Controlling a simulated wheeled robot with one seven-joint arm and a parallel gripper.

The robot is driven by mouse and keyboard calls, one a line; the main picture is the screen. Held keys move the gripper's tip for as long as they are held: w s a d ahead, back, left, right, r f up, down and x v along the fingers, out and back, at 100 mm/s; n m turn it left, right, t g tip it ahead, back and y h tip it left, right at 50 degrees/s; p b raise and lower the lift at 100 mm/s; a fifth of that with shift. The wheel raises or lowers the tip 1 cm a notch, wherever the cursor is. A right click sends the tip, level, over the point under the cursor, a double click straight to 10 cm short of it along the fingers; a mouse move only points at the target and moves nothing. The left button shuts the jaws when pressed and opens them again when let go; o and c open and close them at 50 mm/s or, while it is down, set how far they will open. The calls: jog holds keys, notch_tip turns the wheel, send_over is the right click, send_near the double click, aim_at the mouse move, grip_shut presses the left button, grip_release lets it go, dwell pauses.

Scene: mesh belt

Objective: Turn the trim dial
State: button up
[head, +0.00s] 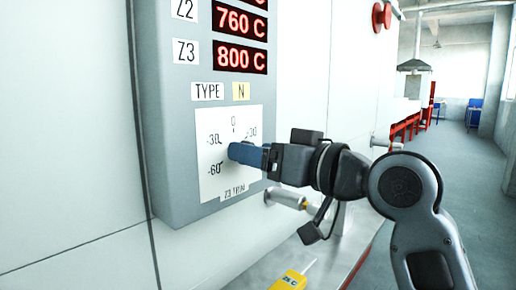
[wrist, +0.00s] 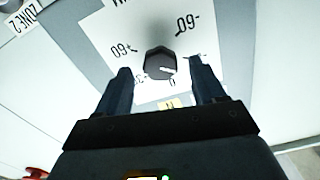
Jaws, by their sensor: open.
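The trim dial (wrist: 160,64) is a dark faceted knob with a white pointer line, seen in the wrist view on a white scale plate (head: 215,183) marked from -60 through 0. The pointer line is toward the lower right of the knob, near the 0 and -30 side; its exact reading is hard to tell. My gripper (wrist: 163,75) is open, with one finger on each side of the dial and visible gaps between. In the head view my gripper (head: 236,153) reaches the plate's middle and hides the dial.
Below, a silver fitting (head: 290,199) sticks out from the wall and a yellow meter (head: 290,281) lies on a ledge. An aisle opens at right.

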jog(key=shift+w+a, duration=0.25)
jog(key=shift+a, duration=0.15)
jog(key=shift+c, duration=0.3)
jog(key=c, duration=1)
jog(key=shift+n+b, duration=0.6)
jog(key=shift+n, duration=0.1)
jog(key=o, duration=1.1)
jog(key=shift+c, duration=0.2)
